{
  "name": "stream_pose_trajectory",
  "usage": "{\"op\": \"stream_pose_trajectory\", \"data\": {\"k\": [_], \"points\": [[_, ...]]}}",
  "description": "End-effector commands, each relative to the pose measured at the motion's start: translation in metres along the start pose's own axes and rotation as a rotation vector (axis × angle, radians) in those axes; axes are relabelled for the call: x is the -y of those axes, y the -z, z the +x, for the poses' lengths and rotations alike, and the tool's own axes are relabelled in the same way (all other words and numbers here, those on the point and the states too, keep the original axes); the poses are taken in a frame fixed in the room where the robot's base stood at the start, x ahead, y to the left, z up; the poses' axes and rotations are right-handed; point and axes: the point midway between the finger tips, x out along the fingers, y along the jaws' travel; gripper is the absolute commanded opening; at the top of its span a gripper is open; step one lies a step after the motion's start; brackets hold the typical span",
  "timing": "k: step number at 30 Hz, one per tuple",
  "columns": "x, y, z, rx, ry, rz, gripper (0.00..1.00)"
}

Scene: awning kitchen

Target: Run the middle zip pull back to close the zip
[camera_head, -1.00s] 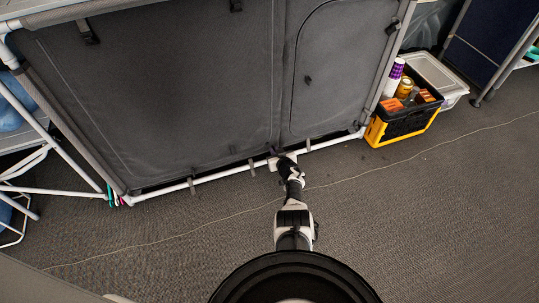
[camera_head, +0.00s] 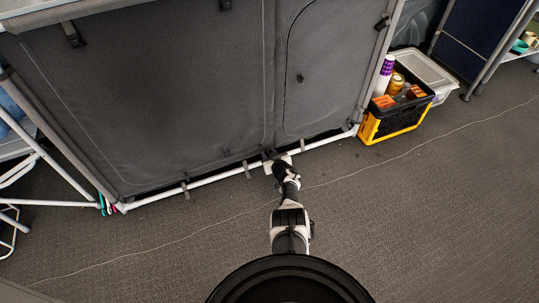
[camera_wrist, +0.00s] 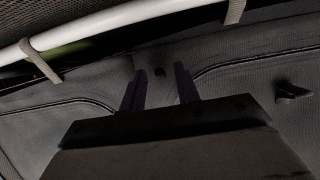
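The grey cloth front (camera_head: 150,90) of the camp cupboard has a vertical middle seam (camera_head: 268,80), with an arched panel outline to its right. My gripper (camera_head: 270,154) is at the foot of this seam, just above the white bottom rail (camera_head: 215,180). In the wrist view my gripper (camera_wrist: 160,88) has its two dark fingers apart, with a clear gap. A small dark tab (camera_wrist: 159,72), perhaps the middle zip pull, shows on the cloth just beyond the gap. I see no contact with it. In the head view my gripper hides this spot.
A black and yellow crate (camera_head: 366,128) with bottles stands at the cupboard's right foot, beside a clear lidded box (camera_head: 425,68). The carpet in front is clear.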

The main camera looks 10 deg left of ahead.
Motion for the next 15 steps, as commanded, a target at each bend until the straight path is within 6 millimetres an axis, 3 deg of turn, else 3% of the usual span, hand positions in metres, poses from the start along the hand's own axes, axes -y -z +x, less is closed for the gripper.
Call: {"op": "stream_pose_trajectory", "data": {"k": [8, 15], "points": [[0.000, 0.003, -0.006, -0.001, 0.000, 0.001, 0.32], [0.000, 0.007, -0.034, 0.000, 0.001, 0.001, 0.32]]}}
